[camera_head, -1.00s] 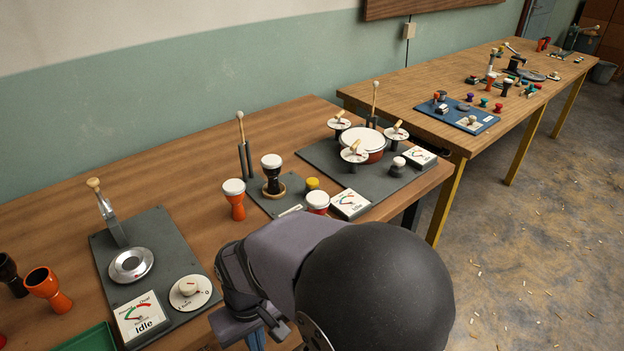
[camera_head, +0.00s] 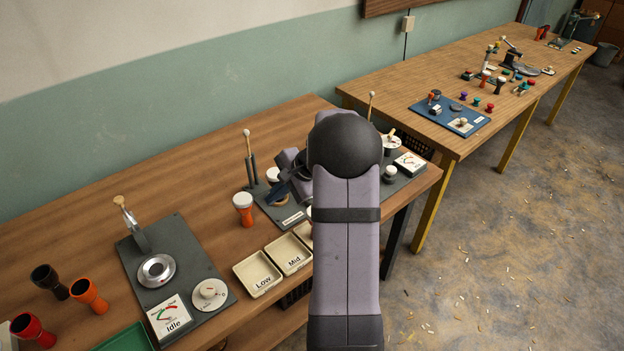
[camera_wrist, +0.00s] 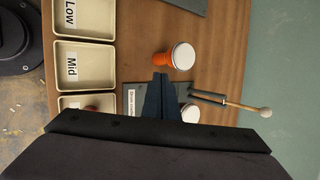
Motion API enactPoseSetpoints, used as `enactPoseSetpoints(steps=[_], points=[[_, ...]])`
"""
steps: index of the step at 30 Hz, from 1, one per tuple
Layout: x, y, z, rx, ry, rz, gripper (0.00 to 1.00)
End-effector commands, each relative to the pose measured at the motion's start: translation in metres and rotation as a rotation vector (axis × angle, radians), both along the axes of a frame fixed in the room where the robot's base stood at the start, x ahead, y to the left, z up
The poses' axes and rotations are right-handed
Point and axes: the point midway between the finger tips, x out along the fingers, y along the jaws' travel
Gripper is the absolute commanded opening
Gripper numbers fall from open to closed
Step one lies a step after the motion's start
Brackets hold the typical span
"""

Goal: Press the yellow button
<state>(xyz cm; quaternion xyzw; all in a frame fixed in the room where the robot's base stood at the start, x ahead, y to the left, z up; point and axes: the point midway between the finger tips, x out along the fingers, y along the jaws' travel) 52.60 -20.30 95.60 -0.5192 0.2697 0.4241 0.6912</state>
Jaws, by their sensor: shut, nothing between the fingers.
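The yellow button does not show in either view now; my arm covers that part of the small grey plate (camera_head: 291,217) in the head view. My gripper (camera_wrist: 160,77) is shut and empty, its dark fingers together over the plate in the wrist view. In the head view it points down and left over the plate. An orange drum with a white head (camera_head: 243,207) stands beside the plate; in the wrist view it (camera_wrist: 180,57) is just beyond the fingertips. A second white drum head (camera_wrist: 190,113) is partly hidden beside the fingers.
A mallet (camera_head: 248,145) stands upright in a holder behind the plate. Trays marked Low (camera_head: 257,274) and Mid (camera_head: 288,254) line the front edge; a third is partly hidden. A gauge box reading Idle (camera_head: 170,318) is at left. Bare wood lies left of the orange drum.

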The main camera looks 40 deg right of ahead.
Motion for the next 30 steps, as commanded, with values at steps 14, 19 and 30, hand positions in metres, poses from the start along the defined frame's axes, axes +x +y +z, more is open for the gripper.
enactPoseSetpoints(steps=[14, 19, 30], points=[[0.012, -0.142, 0.039, 0.180, -0.103, -0.470, 0.00], [0.011, -0.155, 0.041, 0.196, -0.115, -0.510, 0.00], [0.012, -0.156, 0.040, 0.197, -0.115, -0.512, 0.00]])
